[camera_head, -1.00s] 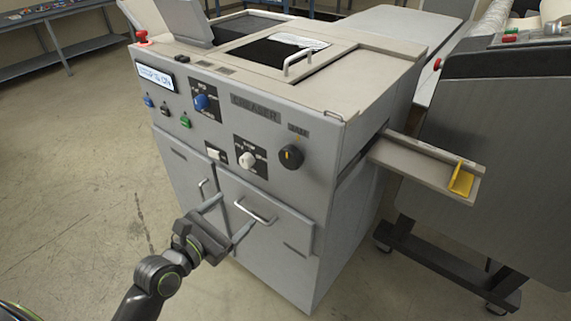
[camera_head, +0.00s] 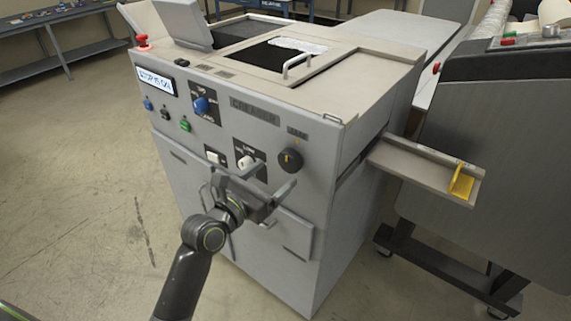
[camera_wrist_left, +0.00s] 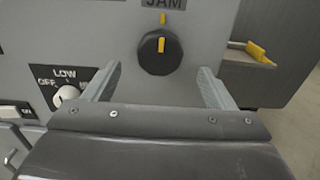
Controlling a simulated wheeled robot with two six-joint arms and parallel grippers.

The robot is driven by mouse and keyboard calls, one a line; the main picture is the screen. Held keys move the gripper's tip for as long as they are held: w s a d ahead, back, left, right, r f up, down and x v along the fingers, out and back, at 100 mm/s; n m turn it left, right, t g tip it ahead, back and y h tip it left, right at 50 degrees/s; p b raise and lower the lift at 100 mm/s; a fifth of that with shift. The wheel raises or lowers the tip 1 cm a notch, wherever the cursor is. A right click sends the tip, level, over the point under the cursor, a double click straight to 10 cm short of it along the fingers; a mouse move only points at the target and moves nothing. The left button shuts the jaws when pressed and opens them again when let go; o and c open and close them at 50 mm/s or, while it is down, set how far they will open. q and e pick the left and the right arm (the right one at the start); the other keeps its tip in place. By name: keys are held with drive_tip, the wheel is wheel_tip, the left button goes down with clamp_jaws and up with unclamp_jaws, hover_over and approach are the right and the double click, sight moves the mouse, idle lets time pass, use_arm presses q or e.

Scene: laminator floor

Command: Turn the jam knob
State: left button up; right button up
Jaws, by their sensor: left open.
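The jam knob (camera_head: 290,160) is a round black knob with a yellow pointer, on the front panel of the grey creaser machine (camera_head: 330,185). In the left wrist view the knob (camera_wrist_left: 160,52) sits under the word JAM, with its pointer upright below a yellow mark on the panel. My left gripper (camera_head: 275,176) is open and empty, below and left of the knob in the head view. In the left wrist view its fingertips (camera_wrist_left: 160,75) stand apart on either side of the knob's lower part, without visible contact. My right gripper is not in view.
A white knob (camera_head: 245,162) marked LOW and a blue knob (camera_head: 201,105) share the panel. A door handle (camera_head: 268,222) lies below. A tray with a yellow stop (camera_head: 461,182) juts out at the right. Floor at the left is clear.

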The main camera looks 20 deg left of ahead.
sight(286, 164)
use_arm(q)
drive_tip(key=x, duration=0.5)
drive_tip(key=shift+w+d, duration=0.1)
drive_tip(key=shift+w, duration=0.2)
drive_tip(key=shift+c, duration=0.4)
drive_tip(key=c, duration=0.9)
